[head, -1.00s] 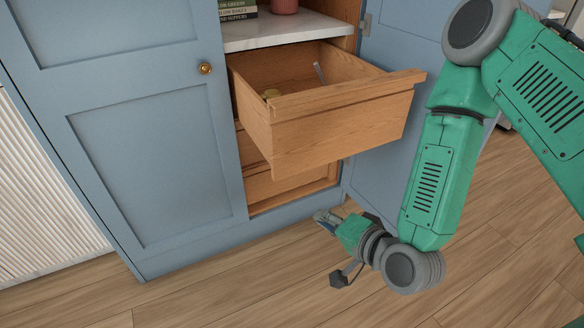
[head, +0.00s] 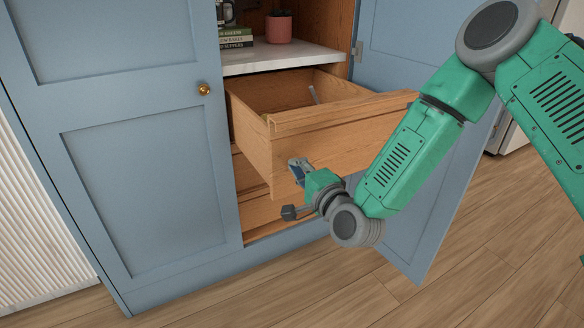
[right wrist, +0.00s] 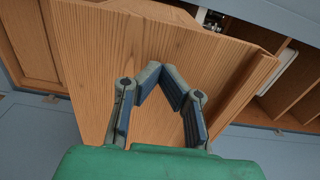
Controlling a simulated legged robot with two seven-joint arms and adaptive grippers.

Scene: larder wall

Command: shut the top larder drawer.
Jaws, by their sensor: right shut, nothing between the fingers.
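The top larder drawer (head: 345,125) is wooden and pulled well out of the blue cabinet. A pale utensil and part of a yellowish item show inside it. My right gripper (head: 298,170) is shut and empty, in front of the lower left part of the drawer front. In the right wrist view the gripper (right wrist: 162,75) faces the drawer's wooden front (right wrist: 150,38), which fills most of the picture. I cannot tell whether the fingertips touch the wood. My left gripper is not in view.
The left cabinet door (head: 140,190) is closed and has a brass knob. The right door (head: 440,180) stands open behind my right arm. A pale shelf (head: 285,58) above the drawer holds books (head: 238,40) and a reddish pot (head: 278,27). The wooden floor in front is clear.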

